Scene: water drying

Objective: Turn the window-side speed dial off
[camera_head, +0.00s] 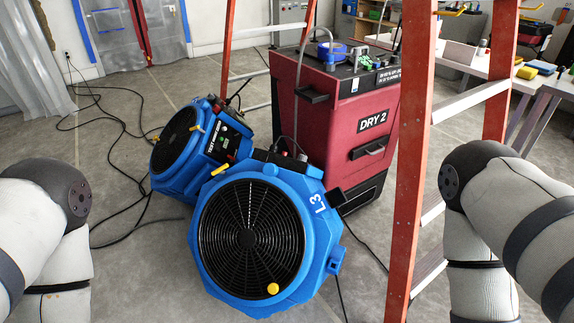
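Two blue fans stand on the floor in the middle. The front fan (205,255), marked L3, has a round black grille facing me, with a yellow round knob (272,288) low on it and a yellow piece (220,168) at its upper left. The rear fan (165,182) sits behind it to the left. Its side has a dark labelled panel (218,142) with a small green light; any dial there is too small to make out. I cannot tell which dial is window-side. My arms show at the left and right edges; both grippers are out of view.
A red dryer (340,130) marked DRY 2 stands behind the fans. An orange ladder (408,200) rises right of the front fan. Black cables (110,150) lie on the floor at left. A cluttered table (545,88) is at right. Plastic sheeting (30,60) hangs at left.

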